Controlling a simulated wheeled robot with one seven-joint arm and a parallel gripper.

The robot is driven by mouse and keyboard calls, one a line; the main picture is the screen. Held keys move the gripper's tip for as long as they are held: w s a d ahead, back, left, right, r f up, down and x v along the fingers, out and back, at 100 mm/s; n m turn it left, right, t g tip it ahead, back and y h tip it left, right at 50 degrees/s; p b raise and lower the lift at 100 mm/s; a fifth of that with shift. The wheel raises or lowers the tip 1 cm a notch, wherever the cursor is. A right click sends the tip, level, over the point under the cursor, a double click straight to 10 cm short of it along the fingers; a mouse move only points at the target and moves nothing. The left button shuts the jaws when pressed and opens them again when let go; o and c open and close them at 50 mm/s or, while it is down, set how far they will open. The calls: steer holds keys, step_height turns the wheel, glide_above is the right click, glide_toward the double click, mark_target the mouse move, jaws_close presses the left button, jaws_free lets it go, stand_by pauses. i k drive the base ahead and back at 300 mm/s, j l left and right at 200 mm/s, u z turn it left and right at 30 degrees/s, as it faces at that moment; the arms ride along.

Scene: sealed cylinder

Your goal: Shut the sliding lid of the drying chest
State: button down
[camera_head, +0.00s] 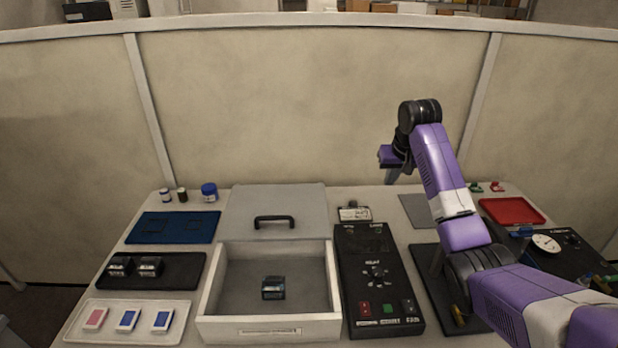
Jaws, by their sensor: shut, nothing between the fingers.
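The drying chest (208,294) is a white open-topped box at the front centre of the table. Its grey sliding lid (302,207), with a black bar handle (273,222), lies slid back behind the box, so the inside is uncovered. A small dark block (273,288) sits on the chest's grey floor. My gripper (392,176) is up above the table, to the right of the lid and apart from it. It points down, is shut and holds nothing. Its fingers are small and partly dark in this view.
A black control panel (376,262) stands right of the chest. A black tray (185,272) with two dark blocks, a blue tray (172,228) and a white tray (142,310) with coloured cards lie left. Small jars (209,192) stand behind. A red tray (511,211) is at right.

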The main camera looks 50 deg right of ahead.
mark_target(273, 211)
steer(key=i, duration=1)
